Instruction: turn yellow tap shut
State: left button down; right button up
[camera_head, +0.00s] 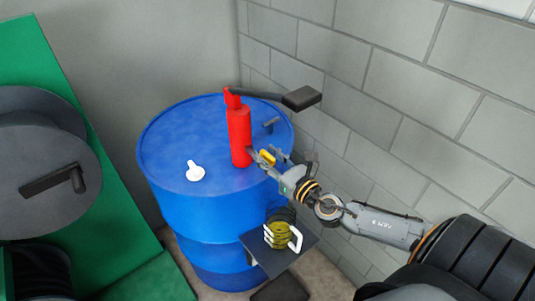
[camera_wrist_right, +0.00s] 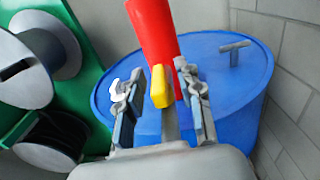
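The yellow tap (camera_head: 267,158) is a small yellow handle beside the lower part of the red pump (camera_head: 239,135), which stands upright on the blue barrel (camera_head: 212,174). My right gripper (camera_head: 270,156) reaches in from the right at the tap. In the right wrist view the yellow tap (camera_wrist_right: 160,88) sits between the spread fingers of my right gripper (camera_wrist_right: 158,78), with visible gaps on both sides. A grey stem shows below the tap. The fingers partly hide the tap in the head view. My left gripper is not in view.
The pump's dark lever (camera_head: 300,97) sticks out above my right gripper. A white cap (camera_head: 195,171) and a grey T-shaped fitting (camera_head: 270,124) are on the barrel top. A dark plate (camera_head: 254,249) carries a yellow coiled thing (camera_head: 277,233). A block wall (camera_head: 390,95) stands close on the right.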

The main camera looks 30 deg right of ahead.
jog(key=shift+w, duration=0.2)
grip_shut()
